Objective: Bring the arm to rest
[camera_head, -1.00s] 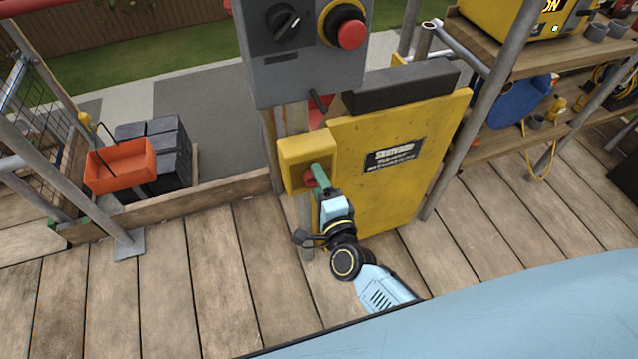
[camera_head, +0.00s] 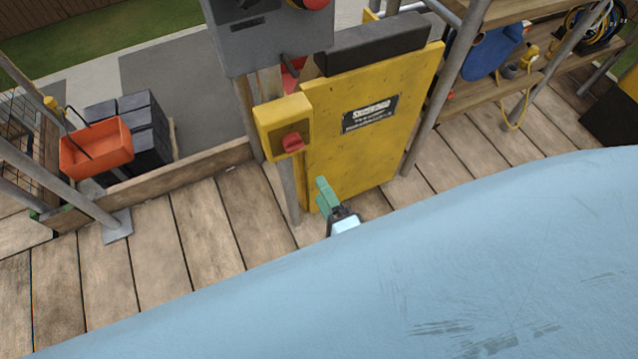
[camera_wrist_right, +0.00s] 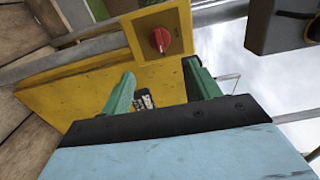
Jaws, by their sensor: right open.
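My right gripper (camera_head: 324,194) has green fingers and is low in front of the yellow gate panel in the head view, partly hidden by my light blue body. In the right wrist view the gripper (camera_wrist_right: 160,88) is open, with nothing between its two fingers. The red knob (camera_head: 292,142) sits on the yellow box at the panel's upper left corner, apart from the fingers. The knob also shows beyond the fingers in the wrist view (camera_wrist_right: 160,40). My left gripper is not in view.
The yellow panel (camera_head: 375,125) stands close to my right gripper. A grey control box (camera_head: 270,40) is above it. An orange bin (camera_head: 97,147) and dark stacked blocks (camera_head: 135,125) are at the left. Plank floor (camera_head: 205,225) is clear at the left; shelves (camera_head: 490,95) stand at the right.

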